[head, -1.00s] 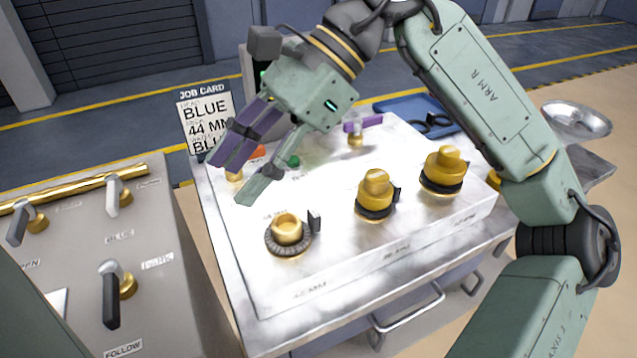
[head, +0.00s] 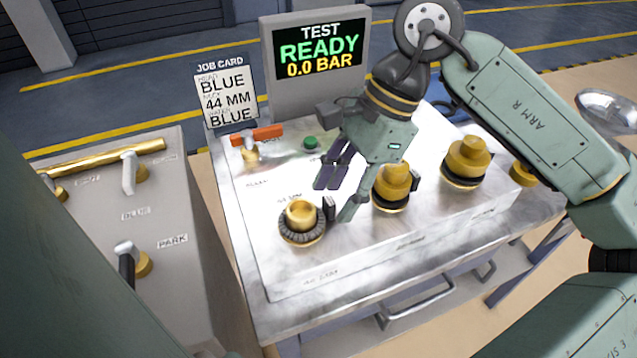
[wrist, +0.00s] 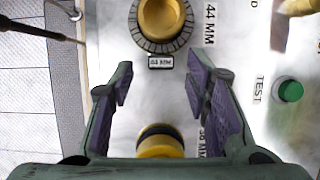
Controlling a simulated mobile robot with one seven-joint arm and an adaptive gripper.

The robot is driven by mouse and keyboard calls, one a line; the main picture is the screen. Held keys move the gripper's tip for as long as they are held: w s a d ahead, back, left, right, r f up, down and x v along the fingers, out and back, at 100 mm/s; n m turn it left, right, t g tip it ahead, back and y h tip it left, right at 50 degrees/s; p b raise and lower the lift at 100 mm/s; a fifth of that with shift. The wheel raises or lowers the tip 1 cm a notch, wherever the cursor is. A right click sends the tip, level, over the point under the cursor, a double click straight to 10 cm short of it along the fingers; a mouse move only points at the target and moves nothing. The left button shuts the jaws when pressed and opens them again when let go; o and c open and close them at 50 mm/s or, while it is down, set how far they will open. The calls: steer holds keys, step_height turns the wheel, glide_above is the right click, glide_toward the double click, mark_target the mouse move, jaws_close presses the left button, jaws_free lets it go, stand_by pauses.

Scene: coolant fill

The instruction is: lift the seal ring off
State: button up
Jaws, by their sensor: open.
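A dark ribbed ring (head: 303,238), which looks like the seal ring, sits around the open brass neck (head: 301,214) at the left front of the white panel. A small dark tab (head: 329,209) stands at its right side. My gripper (head: 338,196) is open and empty, to the right of the ring. In the wrist view its fingertips (wrist: 160,82) are apart, with the ring beyond them.
Two brass caps with black bases, one (head: 392,183) close behind my gripper and one (head: 464,160) farther right, stand on the panel. An orange-handled valve (head: 256,136) and green button (head: 310,143) are behind. The screen (head: 319,50) reads READY, 0.0 BAR. A valve cabinet (head: 120,215) is left.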

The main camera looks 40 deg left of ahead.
steer(key=shift+x, duration=0.85)
steer(key=shift+a, duration=0.1)
steer(key=shift+c, duration=0.3)
steer(key=c, duration=0.9)
steer(key=shift+o, duration=0.2)
steer(key=shift+r, duration=0.1)
